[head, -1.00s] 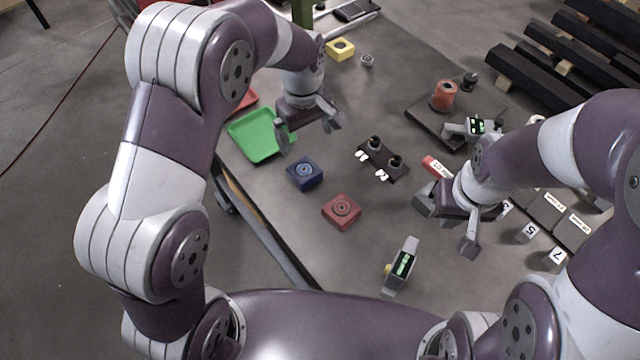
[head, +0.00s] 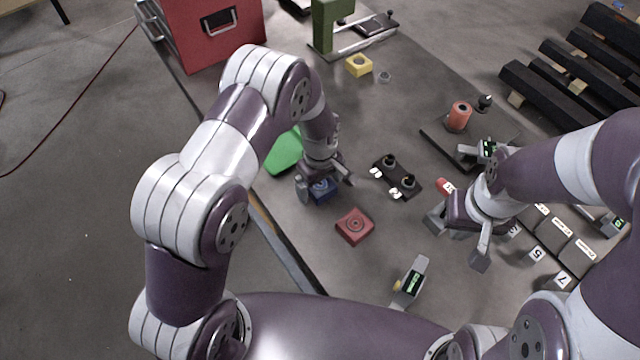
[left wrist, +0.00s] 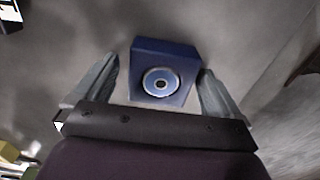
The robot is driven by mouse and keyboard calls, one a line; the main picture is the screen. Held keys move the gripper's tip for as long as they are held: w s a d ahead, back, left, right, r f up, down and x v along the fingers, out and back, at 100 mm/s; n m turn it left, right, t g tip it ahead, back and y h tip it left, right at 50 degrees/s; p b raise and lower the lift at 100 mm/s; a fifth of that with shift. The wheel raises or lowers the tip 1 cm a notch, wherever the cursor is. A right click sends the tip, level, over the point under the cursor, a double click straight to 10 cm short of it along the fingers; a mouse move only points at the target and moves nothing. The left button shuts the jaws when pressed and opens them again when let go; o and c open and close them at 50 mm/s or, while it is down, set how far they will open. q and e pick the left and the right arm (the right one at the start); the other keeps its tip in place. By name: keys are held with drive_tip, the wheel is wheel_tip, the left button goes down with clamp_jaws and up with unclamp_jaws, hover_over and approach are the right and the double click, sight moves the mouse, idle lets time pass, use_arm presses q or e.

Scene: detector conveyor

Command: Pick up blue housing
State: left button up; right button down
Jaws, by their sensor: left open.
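The blue housing (head: 322,191) is a small square block with a round ringed opening on top. It sits on the grey table, partly hidden by my left gripper in the head view. My left gripper (head: 326,190) is open right at it. In the left wrist view the blue housing (left wrist: 163,72) shows between the two spread fingers of the left gripper (left wrist: 158,88), with a gap on the left and a narrower one on the right. My right gripper (head: 460,240) is over the table at the right with its fingers spread, and nothing shows between them.
A red housing (head: 355,226) lies close by to the right and nearer. A green tray (head: 284,153) is behind left. A dark plate with two knobs (head: 396,177) is to the right. A handheld meter (head: 411,283) lies in front. The table's left edge is near.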

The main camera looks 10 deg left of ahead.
use_arm(q)
drive_tip(key=shift+s+d, duration=0.1)
drive_tip(key=c, duration=1.3)
drive_tip(key=shift+r, duration=0.15)
drive_tip(key=shift+c, duration=0.2)
